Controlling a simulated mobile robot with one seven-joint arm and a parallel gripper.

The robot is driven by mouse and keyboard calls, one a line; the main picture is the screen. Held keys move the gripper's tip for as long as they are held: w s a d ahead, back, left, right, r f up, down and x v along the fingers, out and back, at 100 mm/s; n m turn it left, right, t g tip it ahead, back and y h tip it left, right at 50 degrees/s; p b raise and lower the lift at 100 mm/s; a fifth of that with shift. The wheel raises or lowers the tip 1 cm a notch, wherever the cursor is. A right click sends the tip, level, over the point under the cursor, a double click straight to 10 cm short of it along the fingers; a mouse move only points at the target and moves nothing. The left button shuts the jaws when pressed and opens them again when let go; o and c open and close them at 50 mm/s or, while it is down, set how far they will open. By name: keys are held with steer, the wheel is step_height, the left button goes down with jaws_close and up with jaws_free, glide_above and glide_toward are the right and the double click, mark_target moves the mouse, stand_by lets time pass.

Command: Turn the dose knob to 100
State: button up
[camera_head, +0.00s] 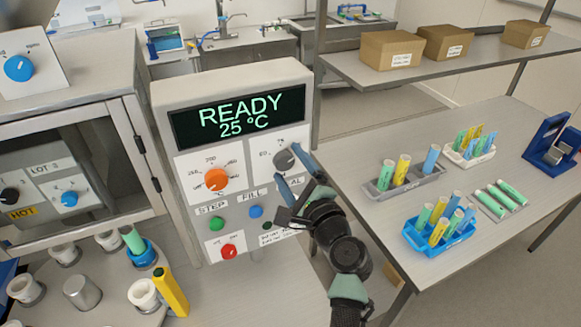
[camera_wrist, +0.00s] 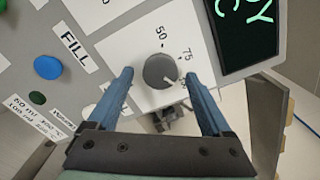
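The dose knob is a round grey knob (camera_head: 284,160) on a white plate at the right of the control panel. In the wrist view the knob (camera_wrist: 161,71) lies between my gripper's two blue fingers. My gripper (camera_head: 288,168) is open, with a visible gap between each finger and the knob. In the wrist view, labels 50 and 75 show above and right of the knob. Its white pointer line slants lower right, past 75. Any mark there is hard to read, close to the right finger. The display (camera_head: 238,116) reads READY, 25 °C.
An orange knob (camera_head: 215,179) sits left of the grey one. Green, blue (camera_head: 256,211) and red (camera_head: 229,251) buttons lie below, with STEP and FILL labels. A table with tube racks (camera_head: 402,180) stands right.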

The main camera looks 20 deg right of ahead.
steer(key=s+b, duration=0.3)
steer(key=s, duration=1)
steer(key=shift+d+b, duration=0.2)
steer(key=shift+b, duration=0.1)
